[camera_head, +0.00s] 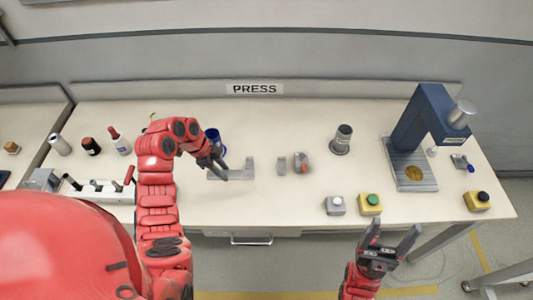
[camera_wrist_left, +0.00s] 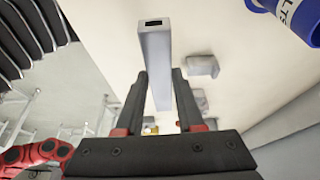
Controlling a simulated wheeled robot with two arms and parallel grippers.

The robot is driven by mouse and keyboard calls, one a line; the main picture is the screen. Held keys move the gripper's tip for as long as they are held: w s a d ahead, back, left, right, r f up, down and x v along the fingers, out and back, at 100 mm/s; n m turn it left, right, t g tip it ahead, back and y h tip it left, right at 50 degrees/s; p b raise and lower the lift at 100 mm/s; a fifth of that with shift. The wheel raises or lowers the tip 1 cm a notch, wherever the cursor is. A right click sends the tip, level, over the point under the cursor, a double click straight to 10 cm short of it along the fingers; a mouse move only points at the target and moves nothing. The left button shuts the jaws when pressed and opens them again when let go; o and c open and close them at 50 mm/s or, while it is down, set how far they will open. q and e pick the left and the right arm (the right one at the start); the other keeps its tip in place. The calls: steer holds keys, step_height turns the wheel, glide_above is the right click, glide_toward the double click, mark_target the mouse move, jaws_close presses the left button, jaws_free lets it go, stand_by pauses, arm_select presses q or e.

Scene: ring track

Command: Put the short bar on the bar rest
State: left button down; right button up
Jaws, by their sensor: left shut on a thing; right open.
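The short bar (camera_head: 235,175) is a grey square tube. It lies roughly left to right in the head view, and its hollow end faces the camera in the left wrist view (camera_wrist_left: 155,50). My left gripper (camera_head: 222,168) is shut on it, with one finger on each side. Small grey blocks (camera_head: 250,162) just behind the bar's right end look like part of the bar rest; a grey block also shows beside the bar in the left wrist view (camera_wrist_left: 202,66). I cannot tell whether bar and block touch. My right gripper (camera_head: 390,240) is open and empty, before the table's front edge.
A blue cup (camera_head: 213,138) stands behind my left gripper. A small grey and orange part (camera_head: 302,162) lies to the right. A dark-topped cylinder (camera_head: 342,138), the blue press (camera_head: 418,125) and push buttons (camera_head: 369,203) are further right. The table's middle is mostly clear.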

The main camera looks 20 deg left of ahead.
arm_select(q)
steer(key=w+d+b, duration=0.1)
steer(key=w+d, duration=0.1)
steer(key=w+d+f+b, duration=0.1)
steer(key=w+d, duration=0.1)
steer(key=w, duration=0.1)
steer(key=w+d+b, duration=0.1)
steer(key=w+d, duration=0.1)
steer(key=shift+w+d+f+b, duration=0.2)
steer(key=shift+w+b, duration=0.05)
steer(key=shift+b, duration=0.05)
steer(key=w+d+f+p, duration=0.1)
steer(key=w+d+p, duration=0.1)
steer(key=p, duration=0.1)
steer(key=w+f+p, duration=0.1)
steer(key=p, duration=0.1)
steer(key=shift+w+d+f, duration=0.35)
steer(key=shift+w+d, duration=0.05)
steer(key=shift+f, duration=0.4)
steer(key=shift+f, duration=0.15)
steer(key=c, duration=0.5)
jaws_free()
